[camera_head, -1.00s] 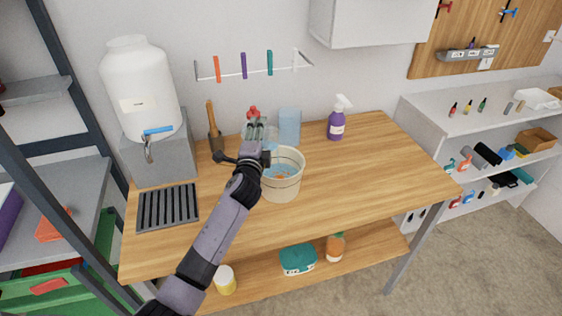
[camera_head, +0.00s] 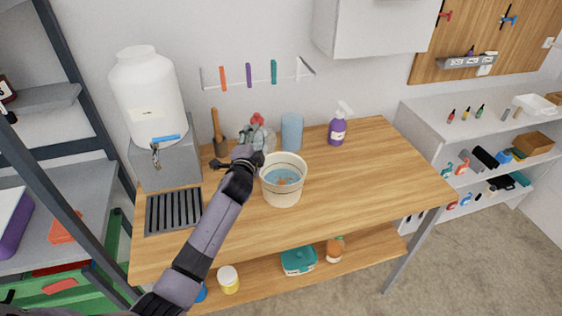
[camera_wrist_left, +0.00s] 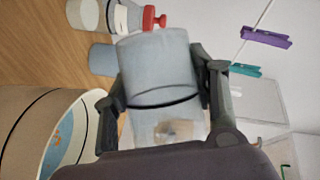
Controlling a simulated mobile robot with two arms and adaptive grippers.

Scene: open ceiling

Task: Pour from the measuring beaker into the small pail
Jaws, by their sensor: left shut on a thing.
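The small pail (camera_head: 283,190) is a cream bucket with dark bands, upright on the wooden workbench, with blue and a bit of orange inside. It also shows at the left of the left wrist view (camera_wrist_left: 24,132). My left gripper (camera_head: 247,150) is shut on the measuring beaker (camera_wrist_left: 158,70), a translucent grey-blue cylinder with a dark line near one end. In the head view, the gripper and arm partly hide the beaker. The gripper is just left of the pail's rim, toward the back. The beaker's tilt and contents are unclear. My right gripper is not in view.
A blue cylinder (camera_head: 292,132), a red-capped bottle (camera_head: 257,119) and a purple spray bottle (camera_head: 338,128) stand behind the pail. A white tank (camera_head: 145,95) stands at the back left above a dark grate (camera_head: 173,211). The workbench's right side (camera_head: 385,175) is clear.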

